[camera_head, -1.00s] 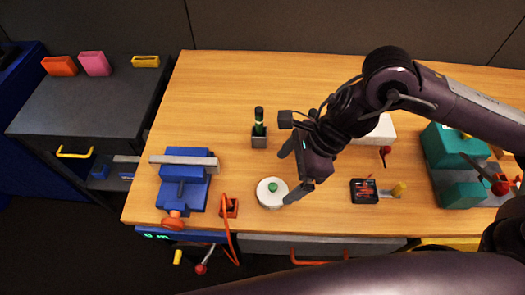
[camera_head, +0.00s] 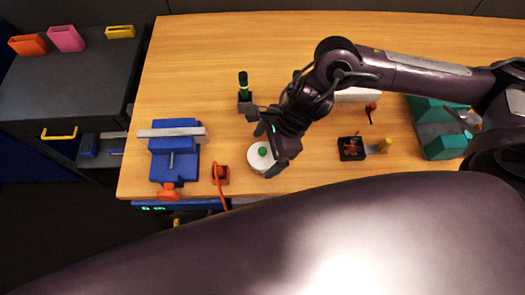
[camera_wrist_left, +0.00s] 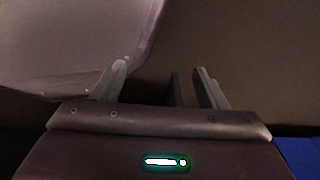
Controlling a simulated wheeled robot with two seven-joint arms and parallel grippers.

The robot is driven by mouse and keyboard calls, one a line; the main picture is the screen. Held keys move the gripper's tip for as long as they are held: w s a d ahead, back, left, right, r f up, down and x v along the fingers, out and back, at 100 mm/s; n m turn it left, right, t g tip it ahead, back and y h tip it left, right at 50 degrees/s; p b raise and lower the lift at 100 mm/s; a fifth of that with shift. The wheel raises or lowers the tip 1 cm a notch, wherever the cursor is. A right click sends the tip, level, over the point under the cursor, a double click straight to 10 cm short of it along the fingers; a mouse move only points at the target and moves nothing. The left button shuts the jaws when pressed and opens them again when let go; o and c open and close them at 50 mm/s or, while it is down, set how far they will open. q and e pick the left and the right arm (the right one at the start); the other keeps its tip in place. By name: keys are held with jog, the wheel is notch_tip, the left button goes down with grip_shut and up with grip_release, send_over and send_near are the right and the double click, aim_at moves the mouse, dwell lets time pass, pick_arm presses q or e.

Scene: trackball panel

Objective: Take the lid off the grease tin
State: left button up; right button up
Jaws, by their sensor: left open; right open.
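The grease tin (camera_head: 256,167) is a round white tin with a green knob on its lid (camera_head: 263,152), standing on the wooden table near its front edge in the head view. My right gripper (camera_head: 265,150) is open at the tin, with one finger past its far side and one by its near right side. I cannot tell whether the fingers touch the lid. My left gripper shows only in the left wrist view (camera_wrist_left: 162,78); it is open and empty, away from the table things.
A blue vise (camera_head: 174,163) and a small orange-red block with a cable (camera_head: 221,176) stand left of the tin. A dark holder with a green-banded bottle (camera_head: 244,95) is behind it. A black box (camera_head: 351,149) lies to the right. The table's back left is clear.

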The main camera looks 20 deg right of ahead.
jog(key=c, duration=1.1)
jog(key=shift+o, duration=0.2)
